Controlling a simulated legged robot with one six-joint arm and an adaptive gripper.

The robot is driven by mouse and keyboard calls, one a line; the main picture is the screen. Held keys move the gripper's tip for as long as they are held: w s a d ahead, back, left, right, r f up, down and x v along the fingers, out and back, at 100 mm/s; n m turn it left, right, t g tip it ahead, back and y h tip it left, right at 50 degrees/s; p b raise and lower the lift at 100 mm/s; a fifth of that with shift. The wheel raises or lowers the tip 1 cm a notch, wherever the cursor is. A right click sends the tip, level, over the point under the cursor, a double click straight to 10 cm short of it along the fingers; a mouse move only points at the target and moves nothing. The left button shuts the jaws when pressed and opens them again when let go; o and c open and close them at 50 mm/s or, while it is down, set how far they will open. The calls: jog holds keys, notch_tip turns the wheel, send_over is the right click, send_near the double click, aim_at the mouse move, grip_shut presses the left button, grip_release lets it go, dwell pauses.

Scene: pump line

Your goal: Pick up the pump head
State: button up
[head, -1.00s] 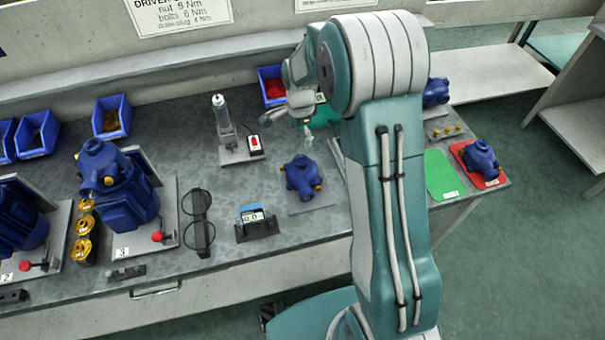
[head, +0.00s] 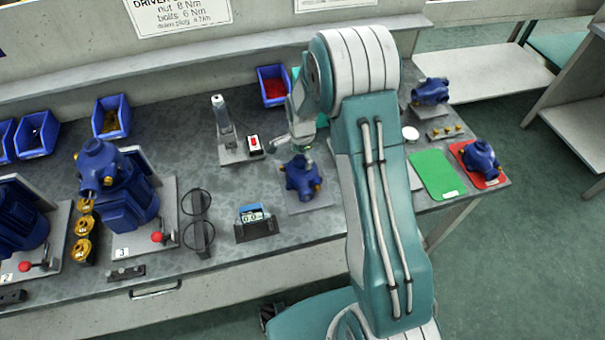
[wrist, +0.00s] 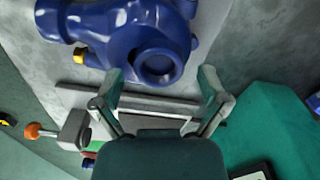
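A dark blue pump head (head: 302,182) with yellow fittings sits on a grey plate (head: 322,197) mid-bench. Two similar blue pump heads show in the head view, one at the back right (head: 430,92) and one on a red mat (head: 480,157). My gripper (head: 300,157) is over the back of the middle pump head. In the wrist view a blue pump head (wrist: 125,30) with a round socket lies just beyond my gripper (wrist: 161,77). The two fingers are spread with nothing between them. Whether a finger touches it I cannot tell.
A stand with a grey-white cylinder (head: 222,118) and a red-switch box (head: 254,145) are left of my arm. A blue display box (head: 252,217) is in front. A blue pump on a motor (head: 120,190) stands left. A green mat (head: 436,172) is bare.

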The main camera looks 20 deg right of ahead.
grip_shut()
